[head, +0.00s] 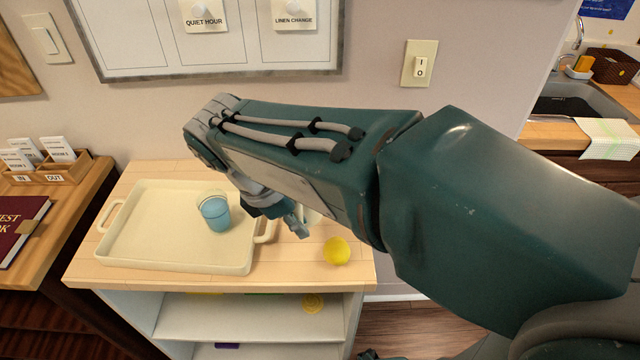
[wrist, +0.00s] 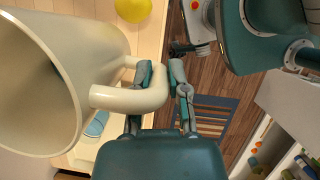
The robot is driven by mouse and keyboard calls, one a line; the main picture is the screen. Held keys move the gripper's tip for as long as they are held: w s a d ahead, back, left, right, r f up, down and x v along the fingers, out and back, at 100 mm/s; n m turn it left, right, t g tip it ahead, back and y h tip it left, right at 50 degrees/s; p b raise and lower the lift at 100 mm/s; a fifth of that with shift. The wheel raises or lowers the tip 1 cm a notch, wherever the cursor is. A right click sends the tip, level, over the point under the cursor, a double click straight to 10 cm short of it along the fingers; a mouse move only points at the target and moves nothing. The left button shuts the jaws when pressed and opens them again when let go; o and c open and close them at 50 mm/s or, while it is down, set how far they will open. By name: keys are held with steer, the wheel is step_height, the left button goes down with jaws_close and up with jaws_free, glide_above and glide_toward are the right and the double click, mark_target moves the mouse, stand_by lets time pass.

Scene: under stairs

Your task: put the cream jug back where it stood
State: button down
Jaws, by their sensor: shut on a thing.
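The cream jug (wrist: 40,85) fills the left of the wrist view, its wide mouth toward the camera. My gripper (wrist: 162,82) is shut on the jug's looped handle (wrist: 130,98), with one finger inside the loop and one outside. In the head view my gripper (head: 298,226) is by the right end of the cream tray (head: 180,263). There the jug (head: 313,215) is mostly hidden behind my arm, with only a pale sliver showing. I cannot tell whether its base touches the wooden top.
A glass of blue liquid (head: 216,214) stands on the tray's right part. A yellow ball (head: 336,251) lies on the wooden top (head: 300,272) near its front right edge. A side table with a card box (head: 62,170) and dark red book (head: 20,225) is at left.

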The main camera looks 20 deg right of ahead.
steer(key=shift+w+d+f, duration=0.1)
steer(key=shift+w+d, duration=0.15)
steer(key=shift+w, duration=0.35)
steer(key=w+d+f, duration=0.1)
steer(key=w, duration=0.1)
steer(key=w+d+f, duration=0.1)
steer(key=w+d, duration=0.1)
steer(key=w+d+f, duration=0.1)
steer(key=w, duration=0.1)
steer(key=shift+d+f, duration=0.25)
steer(key=shift+f, duration=0.05)
steer(key=w+d+f, duration=0.1)
steer(key=f, duration=0.1)
steer(key=w+d+f, duration=0.1)
steer(key=w+f, duration=0.1)
steer(key=f, duration=0.1)
steer(key=w+d+f, duration=0.1)
steer(key=f, duration=0.2)
steer(key=shift+w+d+f, duration=0.15)
steer(key=shift+d+f, duration=0.2)
steer(key=shift+f, duration=0.25)
steer(key=c, duration=0.6)
jaws_free()
steer(key=shift+a+f, duration=0.1)
steer(key=shift+c, duration=0.2)
